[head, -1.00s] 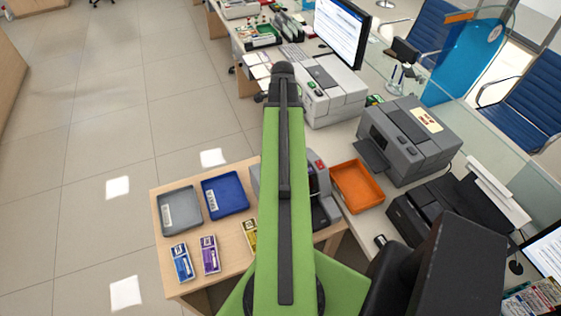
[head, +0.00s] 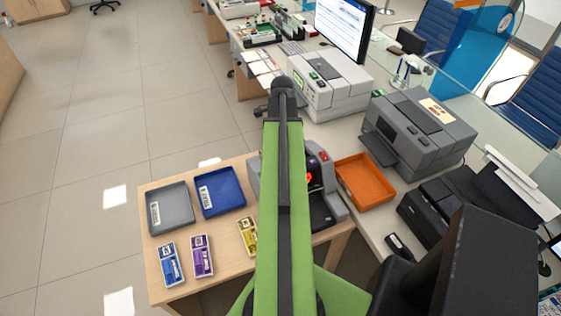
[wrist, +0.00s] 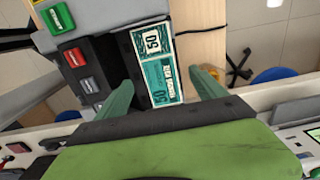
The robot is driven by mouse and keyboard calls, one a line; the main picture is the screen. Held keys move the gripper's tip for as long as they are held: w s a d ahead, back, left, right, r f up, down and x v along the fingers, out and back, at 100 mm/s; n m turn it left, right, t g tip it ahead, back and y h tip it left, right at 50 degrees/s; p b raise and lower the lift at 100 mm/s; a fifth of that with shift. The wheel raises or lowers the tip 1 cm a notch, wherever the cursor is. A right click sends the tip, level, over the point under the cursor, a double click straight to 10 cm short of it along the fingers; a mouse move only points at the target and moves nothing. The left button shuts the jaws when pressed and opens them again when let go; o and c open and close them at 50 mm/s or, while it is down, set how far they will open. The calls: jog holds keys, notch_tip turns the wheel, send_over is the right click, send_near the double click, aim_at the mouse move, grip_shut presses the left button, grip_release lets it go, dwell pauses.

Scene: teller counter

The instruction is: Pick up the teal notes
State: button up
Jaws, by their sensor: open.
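The teal notes (wrist: 158,68) show in the wrist view as a banded bundle printed with "50", lying on the dark tray of a grey machine. My gripper (wrist: 163,92) is open. Its two green fingers stand on either side of the near end of the notes, apart from them in the picture, and how high they are above the tray I cannot tell. In the head view my green arm hides the notes and my gripper. The machine (head: 329,178) shows there partly, just right of my arm.
Green (wrist: 58,18), red and dark buttons are on the machine beside the notes. In the head view, a grey tray (head: 171,232), a blue tray (head: 239,208) and blue, purple and yellow bundles share the wooden table. An orange tray (head: 389,202) and a grey printer (head: 450,150) stand right.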

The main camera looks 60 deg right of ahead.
notch_tip(320, 180, down, 5)
jog(key=b, duration=0.3)
jog(key=shift+r+b, duration=0.15)
jog(key=shift+b, duration=0.2)
jog(key=shift+r, duration=0.15)
jog(key=shift+c, duration=0.3)
jog(key=shift+r, duration=0.1)
jog(key=c, duration=1.6)
